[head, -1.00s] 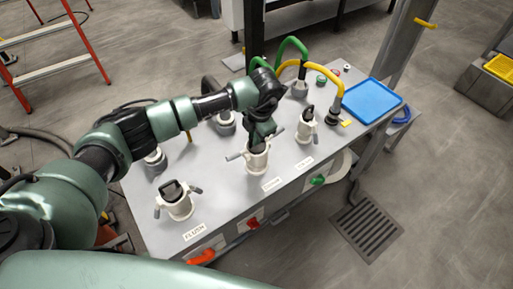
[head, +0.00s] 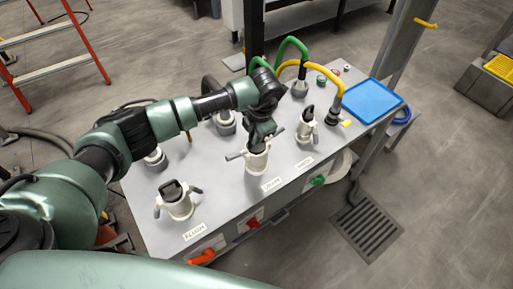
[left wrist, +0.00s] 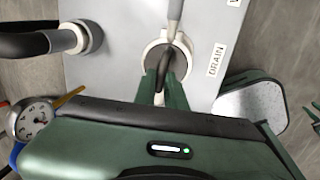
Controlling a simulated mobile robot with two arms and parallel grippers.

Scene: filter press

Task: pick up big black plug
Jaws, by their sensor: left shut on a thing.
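My left gripper (head: 262,136) reaches down from above onto the middle white socket (head: 257,162), labelled DRAIN, on the grey bench. It is shut on a black plug at the socket's mouth; the plug's dark curved part (left wrist: 164,66) shows between the green fingers (left wrist: 160,88) in the left wrist view. The fingers hide much of the plug, and I cannot tell how deep it sits. Another black plug (head: 171,189) sits in the FLUSH socket (head: 179,210) nearer me. A third dark plug (head: 308,112) stands in the socket to the right. My right gripper is not in view.
Green hose (head: 290,42) and yellow hose (head: 335,82) arch over the back of the bench. A blue tray (head: 371,100) lies at the right end. A red valve handle (head: 202,257) sticks out at the front. Bare bench top lies between the sockets.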

